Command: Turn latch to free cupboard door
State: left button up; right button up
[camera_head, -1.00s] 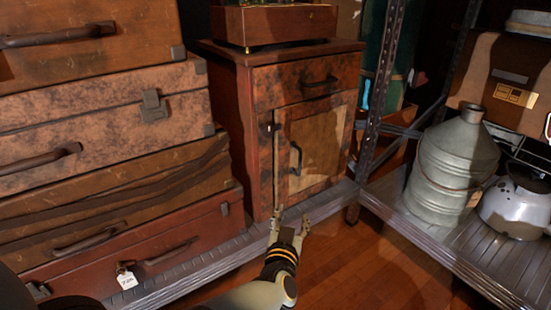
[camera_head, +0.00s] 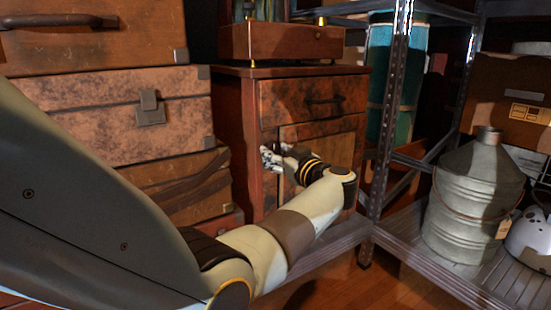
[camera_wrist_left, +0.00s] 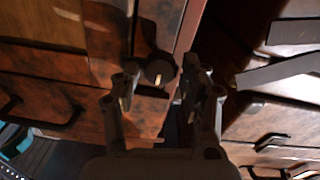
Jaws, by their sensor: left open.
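The wooden cupboard (camera_head: 234,120) has a drawer above and a door (camera_head: 335,137) below. My left gripper (camera_head: 266,158) is at the door's upper left edge, open, with my arm crossing in front of the door. In the left wrist view, a dark round latch knob (camera_wrist_left: 160,68) with a pale slot mark sits on the cupboard front. It lies between the two spread fingers of my left gripper (camera_wrist_left: 160,82), near the tips. I cannot tell whether a finger touches it. The latch is hidden behind the gripper in the head view. My right gripper is not in view.
Stacked suitcases (camera_head: 130,100) stand close on the left of the cupboard. A metal shelf rack (camera_head: 385,130) with a milk can (camera_head: 470,210) is on the right. A wooden box (camera_head: 285,42) stands on the cupboard top.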

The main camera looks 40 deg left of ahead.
pick_arm(q)
jog(key=shift+w+a, duration=0.25)
jog(key=shift+a, duration=0.35)
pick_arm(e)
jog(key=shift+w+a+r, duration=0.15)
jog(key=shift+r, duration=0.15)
pick_arm(q)
jog(key=c, duration=0.9)
